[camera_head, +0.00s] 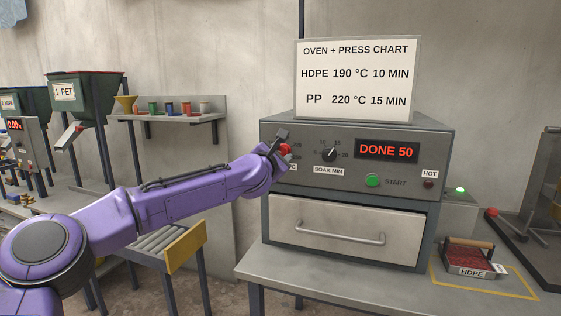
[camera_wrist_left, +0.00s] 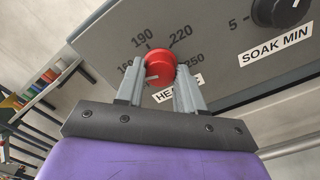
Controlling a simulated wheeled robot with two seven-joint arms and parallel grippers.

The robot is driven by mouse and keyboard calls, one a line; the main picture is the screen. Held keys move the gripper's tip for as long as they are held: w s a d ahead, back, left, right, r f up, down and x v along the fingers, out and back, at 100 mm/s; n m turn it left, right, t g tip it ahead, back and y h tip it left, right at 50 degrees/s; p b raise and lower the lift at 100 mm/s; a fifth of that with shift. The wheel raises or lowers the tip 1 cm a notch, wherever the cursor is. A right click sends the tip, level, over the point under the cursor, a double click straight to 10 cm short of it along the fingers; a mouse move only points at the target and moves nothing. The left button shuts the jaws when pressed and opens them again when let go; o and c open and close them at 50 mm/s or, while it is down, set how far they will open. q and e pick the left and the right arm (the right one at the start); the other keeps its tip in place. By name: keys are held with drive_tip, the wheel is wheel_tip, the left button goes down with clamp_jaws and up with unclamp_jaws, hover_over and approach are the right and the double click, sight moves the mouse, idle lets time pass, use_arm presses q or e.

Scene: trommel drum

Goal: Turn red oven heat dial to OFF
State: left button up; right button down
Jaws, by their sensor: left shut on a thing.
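The red heat dial (camera_head: 285,149) is on the left of the grey oven's (camera_head: 357,173) front panel, largely hidden by my left gripper in the head view. In the left wrist view the red dial (camera_wrist_left: 159,66) shows between the two fingers, with a pale pointer line and the marks 190, 220 and 250 around it. My left gripper (camera_wrist_left: 160,88) is shut on the dial, one finger on each side; it also shows in the head view (camera_head: 281,143). An OFF mark is not visible. My right gripper is not in view.
The black soak dial (camera_head: 329,154) is just right of the red dial. The display (camera_head: 387,149) reads DONE 50, above a green START button (camera_head: 372,180). The oven drawer (camera_head: 345,229) is closed.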

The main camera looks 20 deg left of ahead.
use_arm(q)
drive_tip(key=shift+f+n+b, duration=0.2)
drive_tip(key=shift+n+b, duration=2.65)
drive_tip(key=shift+n, duration=1.75)
drive_tip(key=o, duration=1)
drive_tip(key=shift+o, duration=0.2)
drive_tip(key=shift+r, duration=0.1)
